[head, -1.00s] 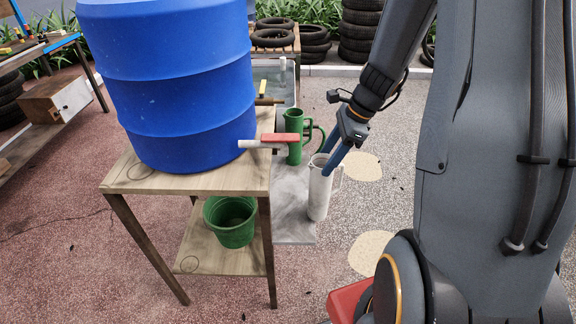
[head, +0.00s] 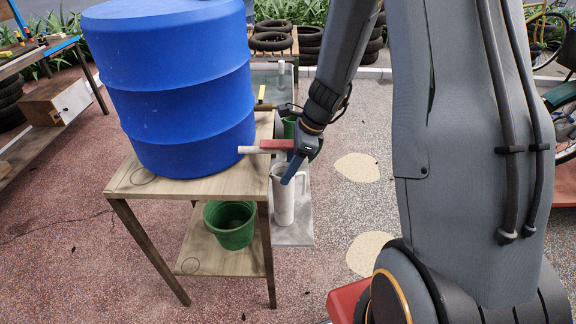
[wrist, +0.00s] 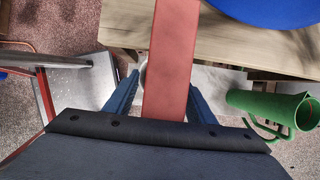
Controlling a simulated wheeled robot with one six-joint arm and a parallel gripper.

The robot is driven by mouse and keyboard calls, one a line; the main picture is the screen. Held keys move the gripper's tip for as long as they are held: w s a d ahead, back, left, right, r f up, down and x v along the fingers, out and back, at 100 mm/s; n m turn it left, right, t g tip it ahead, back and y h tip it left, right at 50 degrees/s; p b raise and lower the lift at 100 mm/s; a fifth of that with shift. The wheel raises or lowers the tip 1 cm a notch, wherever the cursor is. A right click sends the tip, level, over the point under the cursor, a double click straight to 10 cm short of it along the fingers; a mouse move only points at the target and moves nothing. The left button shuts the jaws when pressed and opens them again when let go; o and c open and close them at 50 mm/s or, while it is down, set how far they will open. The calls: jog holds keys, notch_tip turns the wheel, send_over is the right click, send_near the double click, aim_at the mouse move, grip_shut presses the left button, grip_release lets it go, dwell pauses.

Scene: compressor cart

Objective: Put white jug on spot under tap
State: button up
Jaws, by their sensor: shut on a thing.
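The white jug (head: 284,205) is upright, at the edge of the wooden stand, over the grey slab (head: 292,236). My gripper (head: 292,172) is shut on its upper part from above. I cannot tell whether the jug's base touches the slab. The near tap, a white pipe with a red lever (head: 276,145), sticks out from the blue barrel (head: 190,90) just above the jug. In the wrist view the red lever (wrist: 172,60) crosses between my camera and the fingers (wrist: 160,98) and hides most of the jug; only a sliver of rim shows.
A green jug (head: 288,128) stands behind my gripper, partly hidden; it shows in the wrist view (wrist: 265,104). A second tap has a yellow lever (head: 262,93). A green bucket (head: 230,225) sits on the stand's lower shelf (head: 215,258).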

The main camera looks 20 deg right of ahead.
jog(key=shift+f, duration=0.2)
jog(key=o, duration=1.4)
jog(key=shift+r, duration=0.1)
jog(key=b+v, duration=0.1)
jog(key=v, duration=1.1)
jog(key=shift+r, duration=0.1)
